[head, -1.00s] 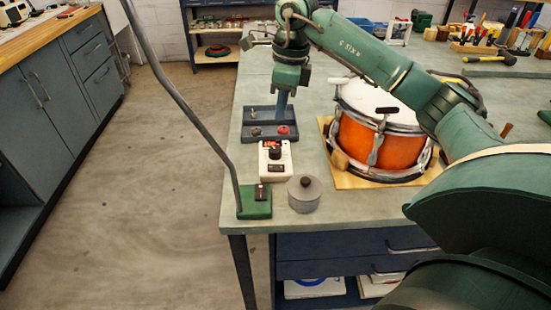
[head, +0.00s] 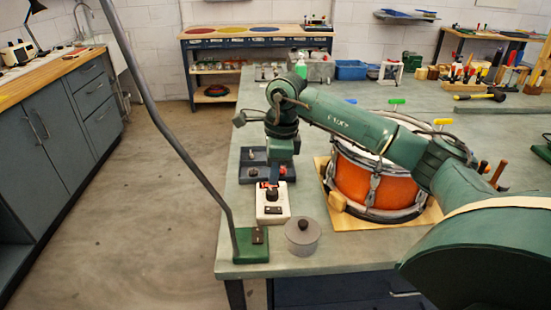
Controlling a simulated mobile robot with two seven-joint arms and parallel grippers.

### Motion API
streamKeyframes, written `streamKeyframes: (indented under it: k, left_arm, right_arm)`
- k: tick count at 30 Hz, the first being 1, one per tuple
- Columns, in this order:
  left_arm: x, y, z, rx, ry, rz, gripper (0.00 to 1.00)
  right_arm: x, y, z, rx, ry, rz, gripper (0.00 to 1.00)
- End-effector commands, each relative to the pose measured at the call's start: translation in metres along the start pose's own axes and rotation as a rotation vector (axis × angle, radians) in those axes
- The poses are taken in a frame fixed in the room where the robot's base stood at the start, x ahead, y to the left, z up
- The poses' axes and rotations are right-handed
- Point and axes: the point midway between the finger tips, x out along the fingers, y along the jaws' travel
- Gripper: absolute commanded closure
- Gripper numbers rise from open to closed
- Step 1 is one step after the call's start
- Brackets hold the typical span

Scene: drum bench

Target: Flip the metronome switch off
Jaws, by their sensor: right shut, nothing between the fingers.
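The metronome appears to be the small white box (head: 264,214) near the bench's front left corner. It has a dark knob on top and a small dark patch on its near side; I cannot tell how its switch is set. My right gripper (head: 274,181) points down, shut and empty, at the far edge of the box. Its tips overlap the box's far end in the picture; I cannot tell whether they touch. My left gripper is not in view.
A grey lidded pot (head: 302,240) and a green base (head: 250,248) with a tall grey pole stand close in front of the box. A dark tray (head: 249,174) lies behind it. An orange drum (head: 366,190) on a wooden board is to the right.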

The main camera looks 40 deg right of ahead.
Motion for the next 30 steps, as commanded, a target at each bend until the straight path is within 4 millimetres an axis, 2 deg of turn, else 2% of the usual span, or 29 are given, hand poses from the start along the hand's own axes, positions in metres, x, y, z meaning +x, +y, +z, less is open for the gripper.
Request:
streamKeyframes:
  k: [1,6,12,18,26,30]
  left_arm:
    - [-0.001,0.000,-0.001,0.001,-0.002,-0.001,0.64]
    - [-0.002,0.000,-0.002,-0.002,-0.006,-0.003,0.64]
    - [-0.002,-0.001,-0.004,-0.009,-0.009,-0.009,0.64]
    - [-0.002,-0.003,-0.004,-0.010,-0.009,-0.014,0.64]
    - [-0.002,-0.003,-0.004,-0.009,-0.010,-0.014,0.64]
    - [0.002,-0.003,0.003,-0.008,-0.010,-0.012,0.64]
  right_arm:
    - [0.012,0.001,0.000,0.000,0.003,0.005,1.00]
    - [0.045,0.001,0.000,-0.001,0.001,0.004,1.00]
    - [0.070,0.001,0.000,0.000,0.000,0.002,1.00]
    - [0.078,0.000,0.000,-0.001,-0.001,0.000,1.00]
    - [0.078,0.000,0.000,-0.001,-0.001,0.000,1.00]
    - [0.085,0.000,0.001,-0.001,-0.001,0.000,1.00]
